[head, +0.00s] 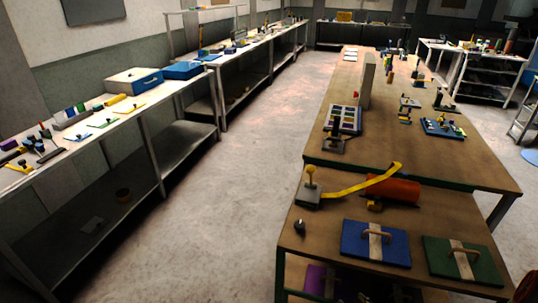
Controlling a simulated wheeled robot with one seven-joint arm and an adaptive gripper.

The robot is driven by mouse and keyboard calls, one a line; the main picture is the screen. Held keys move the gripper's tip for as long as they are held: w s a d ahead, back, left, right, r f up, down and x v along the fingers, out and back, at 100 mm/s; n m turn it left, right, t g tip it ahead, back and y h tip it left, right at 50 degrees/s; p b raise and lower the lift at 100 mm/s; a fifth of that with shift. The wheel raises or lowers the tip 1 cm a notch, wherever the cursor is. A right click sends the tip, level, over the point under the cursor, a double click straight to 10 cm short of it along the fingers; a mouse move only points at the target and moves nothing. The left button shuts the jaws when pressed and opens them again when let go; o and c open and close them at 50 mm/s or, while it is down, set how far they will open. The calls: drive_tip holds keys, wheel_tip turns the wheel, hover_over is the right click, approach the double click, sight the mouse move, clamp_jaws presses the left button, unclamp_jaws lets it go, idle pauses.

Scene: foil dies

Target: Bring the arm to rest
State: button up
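My arm and my gripper do not show in the head view, so I cannot see how the gripper stands or whether it holds anything. The near wooden workbench (330,232) is at the lower right. On it lie a blue board (358,240) and a green board (438,258), each with a handle on a pale strip. An orange-red cylinder (396,190) lies behind them, with a curved yellow strip (352,190) beside it. A small grey block with a yellow knob (309,190) stands at the left.
A long bench (400,170) with small tools continues behind. Metal shelving tables (135,130) line the left wall, carrying a blue-and-white box (133,81). The pale floor aisle (225,190) between is clear. A stool or ladder (525,120) stands at the right edge.

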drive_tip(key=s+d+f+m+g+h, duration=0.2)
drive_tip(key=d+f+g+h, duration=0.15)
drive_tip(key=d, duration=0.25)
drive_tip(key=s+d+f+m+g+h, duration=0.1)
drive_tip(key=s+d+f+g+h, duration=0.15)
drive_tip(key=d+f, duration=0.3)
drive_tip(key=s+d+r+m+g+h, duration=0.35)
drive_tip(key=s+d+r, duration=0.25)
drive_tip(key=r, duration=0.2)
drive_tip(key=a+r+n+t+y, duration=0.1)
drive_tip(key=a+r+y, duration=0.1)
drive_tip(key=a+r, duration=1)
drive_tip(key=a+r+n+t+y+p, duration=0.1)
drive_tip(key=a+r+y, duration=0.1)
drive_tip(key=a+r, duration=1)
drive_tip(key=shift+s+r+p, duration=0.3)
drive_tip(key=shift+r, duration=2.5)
